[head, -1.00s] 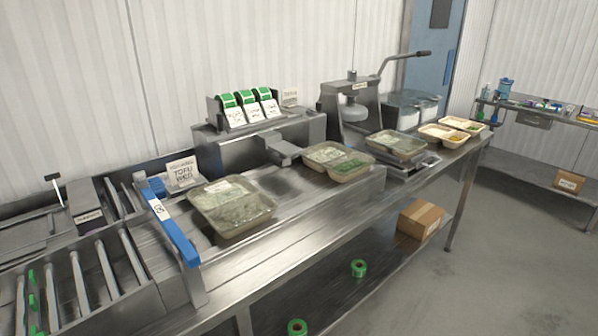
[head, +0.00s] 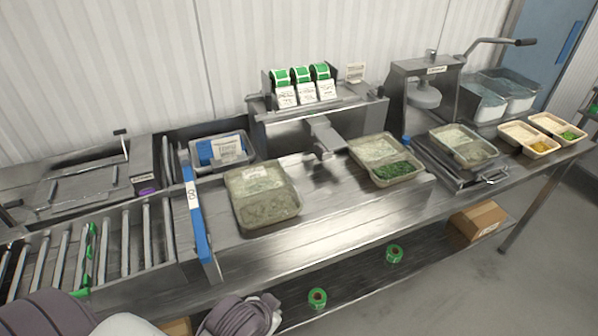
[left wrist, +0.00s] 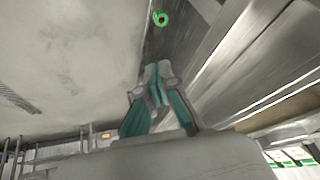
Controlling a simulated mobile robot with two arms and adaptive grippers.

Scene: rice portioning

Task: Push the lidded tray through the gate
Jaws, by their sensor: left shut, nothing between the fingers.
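A lidded tray (head: 262,197) with a clear lid and a white label lies flat on the steel bench. It is just right of the gate, a blue bar (head: 192,205) with a white label across the bench, and stands apart from it. Left of the gate is a roller conveyor (head: 100,250). My left gripper (left wrist: 157,72), with teal-lined fingers, is shut and empty in the left wrist view, away from the tray. Neither gripper's fingers show in the head view, where only parts of my arms show at the bottom. My right gripper is not in view.
A second tray (head: 385,160) and a third (head: 463,146) stand further right. A bin (head: 222,152) with blue contents is behind the tray, near a label dispenser (head: 300,90). The bench front is clear. Green rolls (head: 317,298) lie on the lower shelf.

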